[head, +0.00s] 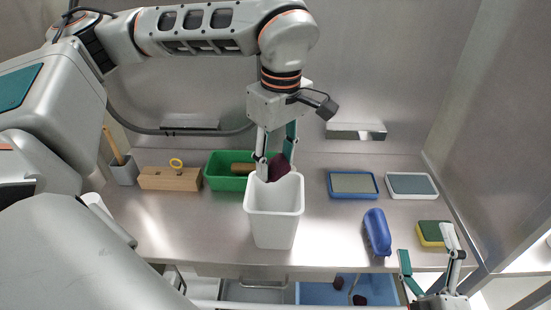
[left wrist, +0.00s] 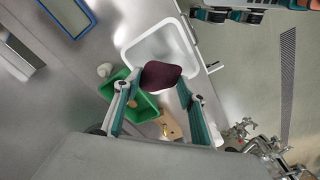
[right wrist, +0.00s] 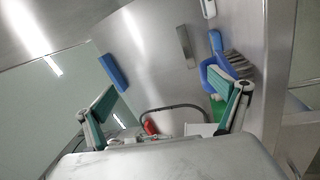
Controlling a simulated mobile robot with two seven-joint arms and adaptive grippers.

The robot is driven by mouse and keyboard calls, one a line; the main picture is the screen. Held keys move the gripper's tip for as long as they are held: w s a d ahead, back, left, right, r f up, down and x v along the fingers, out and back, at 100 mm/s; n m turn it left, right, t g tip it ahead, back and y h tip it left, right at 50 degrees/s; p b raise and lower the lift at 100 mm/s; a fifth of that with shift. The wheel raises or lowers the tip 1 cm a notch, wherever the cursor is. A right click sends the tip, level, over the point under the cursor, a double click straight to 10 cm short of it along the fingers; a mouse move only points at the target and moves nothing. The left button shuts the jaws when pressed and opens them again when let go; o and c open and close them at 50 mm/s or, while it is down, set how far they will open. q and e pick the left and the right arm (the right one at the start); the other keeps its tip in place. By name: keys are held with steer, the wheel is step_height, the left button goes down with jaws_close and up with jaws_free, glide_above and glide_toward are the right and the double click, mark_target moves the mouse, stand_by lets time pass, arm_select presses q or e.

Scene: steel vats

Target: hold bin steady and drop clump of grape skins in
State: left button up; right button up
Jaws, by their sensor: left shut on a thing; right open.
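The white bin (head: 274,215) stands upright on the steel counter near its front edge. A dark purple clump of grape skins (head: 280,167) is at the bin's back rim. My left gripper (head: 276,160) points down and is shut on the clump. In the left wrist view the clump (left wrist: 160,75) sits between the fingers, overlapping the edge of the bin's opening (left wrist: 127,55). My right gripper (head: 432,270) is open and empty, low at the counter's front right, well apart from the bin. In the right wrist view its fingers (right wrist: 165,105) are spread with nothing between them.
A green tray (head: 218,183) with a brown item stands behind the bin. A wooden block (head: 170,179) is left of it. A blue-framed pad (head: 353,184), a white-framed pad (head: 411,185), a blue object (head: 377,232) and a sponge (head: 432,233) lie right. A blue basin (head: 320,292) holding dark clumps is below the front edge.

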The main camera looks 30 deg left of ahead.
steer(key=s+a+r+n+g+y, duration=0.2)
steer(key=a+r+n+g+y, duration=0.25)
steer(key=a+n, duration=0.45)
steer(key=s+a+r+n+g+y, duration=0.25)
steer(key=a+n+g+y, duration=0.35)
steer(key=n, duration=0.4)
steer(key=s+a+f+n+g+h, duration=0.1)
steer(key=a+f+n+g+h, duration=0.1)
steer(key=f+n, duration=0.2)
steer(key=s+a+f+n+g+h, duration=0.1)
steer(key=a+f+n+g+h, duration=0.1)
steer(key=f+n, duration=0.2)
steer(key=s+a+f+n+g+h, duration=0.1)
steer(key=a+f+n+g+h, duration=0.1)
steer(key=f+n, duration=0.3)
steer(key=shift+a+f+g, duration=0.2)
steer(key=shift+a+g, duration=0.05)
steer(key=shift+g, duration=0.3)
steer(key=shift+a+f, duration=0.25)
steer(key=shift+a, duration=0.15)
steer(key=shift+x, duration=4.55)
steer(key=c, duration=0.8)
